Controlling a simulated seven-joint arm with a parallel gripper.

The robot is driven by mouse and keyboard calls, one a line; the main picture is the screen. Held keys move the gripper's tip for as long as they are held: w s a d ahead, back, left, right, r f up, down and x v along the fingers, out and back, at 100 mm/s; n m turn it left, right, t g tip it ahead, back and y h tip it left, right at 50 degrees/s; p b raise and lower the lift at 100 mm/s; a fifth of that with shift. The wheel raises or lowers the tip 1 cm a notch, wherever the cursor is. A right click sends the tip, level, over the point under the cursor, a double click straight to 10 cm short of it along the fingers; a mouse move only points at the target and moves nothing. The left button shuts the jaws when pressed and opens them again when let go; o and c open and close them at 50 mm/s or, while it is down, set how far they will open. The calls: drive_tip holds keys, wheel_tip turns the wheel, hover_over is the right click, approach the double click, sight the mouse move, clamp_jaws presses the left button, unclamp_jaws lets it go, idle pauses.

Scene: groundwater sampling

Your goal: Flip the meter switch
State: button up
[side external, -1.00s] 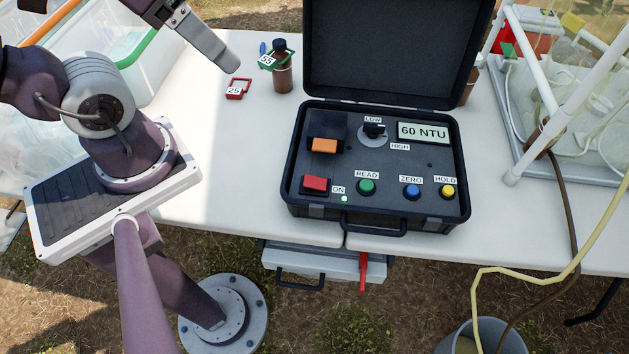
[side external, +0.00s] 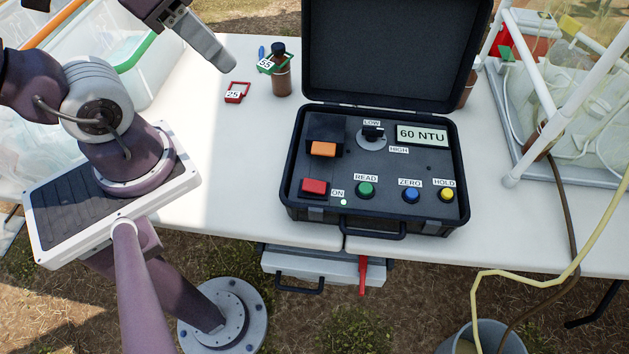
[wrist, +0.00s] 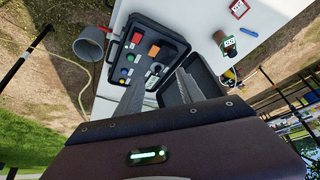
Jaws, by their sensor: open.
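The meter is an open black case (side external: 458,205) on the white table, its lid raised at the back. Its panel has a red rocker switch (side external: 314,187) beside an ON label, with a small lit green light (side external: 344,202). An orange switch (side external: 323,149) sits behind it, and a dark knob (side external: 372,133) lies between LOW and HIGH labels. The display (side external: 422,135) reads 60 NTU. My gripper (side external: 225,62) is open and empty, above the table to the left of the case, touching nothing. In the wrist view the case (wrist: 120,60) shows beyond the fingers.
A brown bottle (side external: 282,82) with a green tag marked 55 and a red tag (side external: 235,93) marked 25 are left of the lid. Green, blue and yellow buttons line the panel's front. A framed clear tank (side external: 590,110) stands right; a clear bin (side external: 125,80) stands left.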

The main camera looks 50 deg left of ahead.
drive_tip(key=w+m, duration=0.1)
drive_tip(key=m, duration=0.1)
drive_tip(key=w+m+g, duration=0.1)
drive_tip(key=w+f+m, duration=0.1)
drive_tip(key=m, duration=0.1)
drive_tip(key=shift+w+d+f+m+g+y, duration=0.1)
drive_tip(key=shift+w+d+m+g+y, duration=0.2)
drive_tip(key=shift+d+g, duration=0.1)
drive_tip(key=c, duration=0.7)
drive_tip(key=w+f+m, duration=0.1)
drive_tip(key=m, duration=0.1)
drive_tip(key=w+d+f+m+g, duration=0.1)
drive_tip(key=w+m, duration=0.1)
drive_tip(key=m, duration=0.1)
drive_tip(key=w+d+f+m+g, duration=0.1)
drive_tip(key=m, duration=0.2)
drive_tip(key=shift+w+d+f+y, duration=0.15)
drive_tip(key=shift+w+f+y, duration=0.15)
drive_tip(key=shift+f, duration=0.1)
clamp_jaws()
drive_tip(key=w+d+f+m+g, duration=0.3)
drive_tip(key=d+f+m, duration=0.3)
drive_tip(key=f+m, duration=0.4)
drive_tip(key=w+m, duration=0.1)
drive_tip(key=m, duration=0.1)
drive_tip(key=shift+f+m, duration=0.4)
